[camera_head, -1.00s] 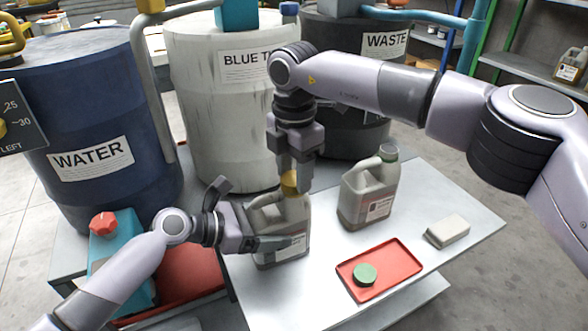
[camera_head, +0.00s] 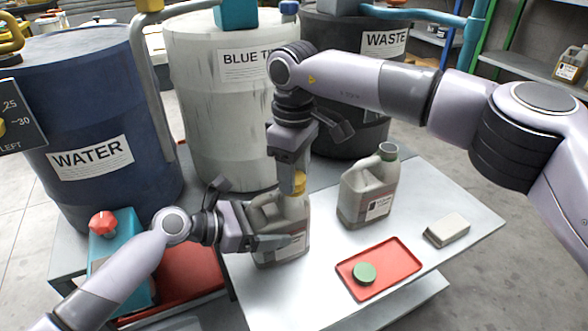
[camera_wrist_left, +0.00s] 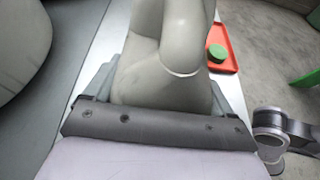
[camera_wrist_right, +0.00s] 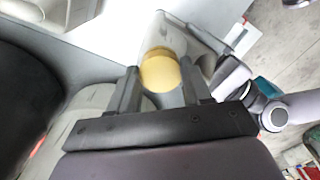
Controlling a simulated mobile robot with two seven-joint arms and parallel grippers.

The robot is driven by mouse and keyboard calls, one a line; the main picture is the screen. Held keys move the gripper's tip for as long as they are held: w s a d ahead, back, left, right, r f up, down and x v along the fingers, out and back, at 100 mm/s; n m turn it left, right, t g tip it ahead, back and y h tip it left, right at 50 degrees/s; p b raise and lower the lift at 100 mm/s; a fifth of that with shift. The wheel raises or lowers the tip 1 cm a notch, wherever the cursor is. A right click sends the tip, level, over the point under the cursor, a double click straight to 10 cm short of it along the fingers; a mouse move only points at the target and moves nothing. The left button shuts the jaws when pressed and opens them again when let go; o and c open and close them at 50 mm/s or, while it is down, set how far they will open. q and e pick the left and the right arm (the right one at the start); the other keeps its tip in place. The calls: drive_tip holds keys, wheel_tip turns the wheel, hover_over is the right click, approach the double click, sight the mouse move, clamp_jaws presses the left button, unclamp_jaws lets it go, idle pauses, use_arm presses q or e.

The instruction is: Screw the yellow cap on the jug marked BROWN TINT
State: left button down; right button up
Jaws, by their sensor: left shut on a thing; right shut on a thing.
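A grey jug (camera_head: 290,213) stands on the white table. My left gripper (camera_head: 272,243) is shut around its body; the jug also fills the left wrist view (camera_wrist_left: 160,80). Its label is partly covered and too small to read. The yellow cap (camera_head: 299,183) is at the top of this jug, at its mouth, between the fingers of my right gripper (camera_head: 295,178), which points down and is shut on it. The cap also shows between the fingers in the right wrist view (camera_wrist_right: 160,72). The cap hides the mouth, so I cannot tell how far it is seated.
A second grey jug (camera_head: 366,195) with a green-grey neck stands to the right. A red tray (camera_head: 395,266) holds a green cap (camera_head: 364,272). A pale block (camera_head: 447,230) lies at the right. Large drums (camera_head: 90,120) stand behind the table.

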drive_tip(key=o, duration=1)
drive_tip(key=shift+r, duration=2.3)
drive_tip(key=shift+c, duration=0.4)
